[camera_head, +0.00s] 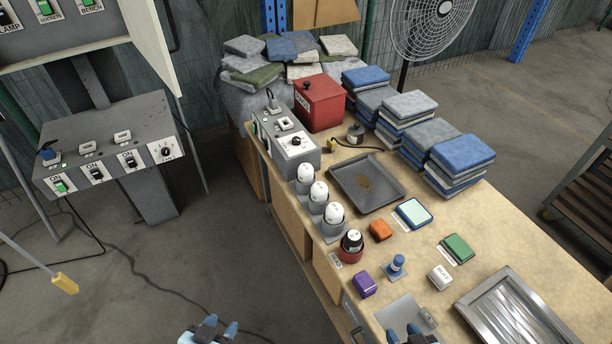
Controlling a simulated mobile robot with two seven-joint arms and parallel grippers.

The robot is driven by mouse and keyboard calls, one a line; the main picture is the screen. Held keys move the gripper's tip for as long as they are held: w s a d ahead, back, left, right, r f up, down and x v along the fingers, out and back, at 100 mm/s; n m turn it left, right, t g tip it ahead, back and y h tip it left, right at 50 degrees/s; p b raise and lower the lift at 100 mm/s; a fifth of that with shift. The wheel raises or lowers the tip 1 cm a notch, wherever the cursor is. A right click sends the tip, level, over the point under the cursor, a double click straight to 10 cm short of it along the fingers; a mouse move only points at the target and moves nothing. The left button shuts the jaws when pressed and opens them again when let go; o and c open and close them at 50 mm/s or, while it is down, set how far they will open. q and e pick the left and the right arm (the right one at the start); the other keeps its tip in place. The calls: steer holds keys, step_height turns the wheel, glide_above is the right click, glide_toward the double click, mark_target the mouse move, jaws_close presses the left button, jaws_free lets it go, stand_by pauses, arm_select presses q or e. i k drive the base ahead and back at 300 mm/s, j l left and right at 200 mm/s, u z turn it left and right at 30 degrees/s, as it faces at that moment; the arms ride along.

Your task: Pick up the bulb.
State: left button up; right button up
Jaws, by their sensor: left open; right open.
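Three white bulb-like items stand upright in a row of grey holders along the bench's left edge: one at the back (305,173), one in the middle (319,191) and one in front (335,214). A dark, round-topped item (352,240) sits in a red holder just in front of them; I cannot tell whether it is a bulb. My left gripper (212,326) is open and empty at the bottom edge, left of the bench over the floor. My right gripper (410,332) is open at the bottom edge, near a grey tray. Both grippers are partly cut off and apart from the bulbs.
The wooden bench (420,265) holds a purple block (364,285), an orange block (381,230), a blue stamp-like item (397,265), a white block (439,277), a dark tray (365,182) and a metal tray (520,312). A grey switch box (292,140) and folded cloths stand behind.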

mark_target(305, 172)
steer(key=z, duration=1.2)
steer(key=j+z, duration=0.15)
steer(key=j, duration=0.85)
